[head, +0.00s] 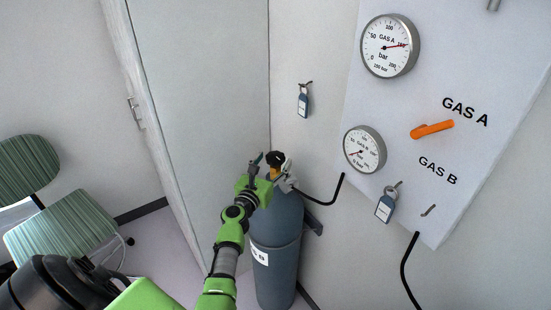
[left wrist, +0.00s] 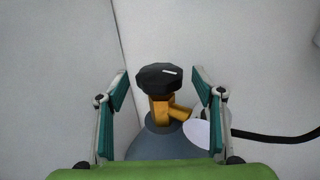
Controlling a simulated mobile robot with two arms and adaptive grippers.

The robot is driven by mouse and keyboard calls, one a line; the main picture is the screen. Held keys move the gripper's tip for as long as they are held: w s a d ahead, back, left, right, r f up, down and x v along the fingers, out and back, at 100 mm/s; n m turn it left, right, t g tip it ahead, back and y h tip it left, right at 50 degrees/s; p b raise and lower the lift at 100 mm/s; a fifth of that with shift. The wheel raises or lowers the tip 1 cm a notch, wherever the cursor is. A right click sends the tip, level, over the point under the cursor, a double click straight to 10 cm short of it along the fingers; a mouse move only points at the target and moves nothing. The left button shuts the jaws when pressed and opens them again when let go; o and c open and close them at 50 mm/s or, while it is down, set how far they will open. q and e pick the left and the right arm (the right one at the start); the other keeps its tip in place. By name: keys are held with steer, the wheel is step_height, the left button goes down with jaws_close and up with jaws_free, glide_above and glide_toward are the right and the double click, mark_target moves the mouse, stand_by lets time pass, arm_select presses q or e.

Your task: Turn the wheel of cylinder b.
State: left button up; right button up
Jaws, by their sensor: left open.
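Cylinder b (head: 275,262) is a blue-grey gas bottle standing upright in the corner, with a white label that reads partly "B". Its black wheel (head: 274,158) sits on top of a brass valve; in the left wrist view the wheel (left wrist: 163,77) has a small white mark and the brass valve (left wrist: 168,108) shows below it. My left gripper (head: 270,168) is at the top of the cylinder. In the left wrist view its two fingers (left wrist: 160,92) are spread wide, one on each side of the wheel, with clear gaps. My right gripper is not in view.
A white panel (head: 420,100) on the right wall carries gauges, an orange lever (head: 432,129) and labels GAS A and GAS B. A black hose (head: 325,198) runs from the valve to the right. Blue tags hang on hooks. A green striped chair (head: 62,222) stands at the left.

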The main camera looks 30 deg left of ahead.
arm_select(q)
steer(key=shift+w+a, duration=0.15)
steer(key=shift+w, duration=0.4)
steer(key=shift+w+a, duration=0.1)
steer(key=shift+w, duration=0.5)
steer(key=shift+c, duration=0.8)
steer(key=c, duration=1)
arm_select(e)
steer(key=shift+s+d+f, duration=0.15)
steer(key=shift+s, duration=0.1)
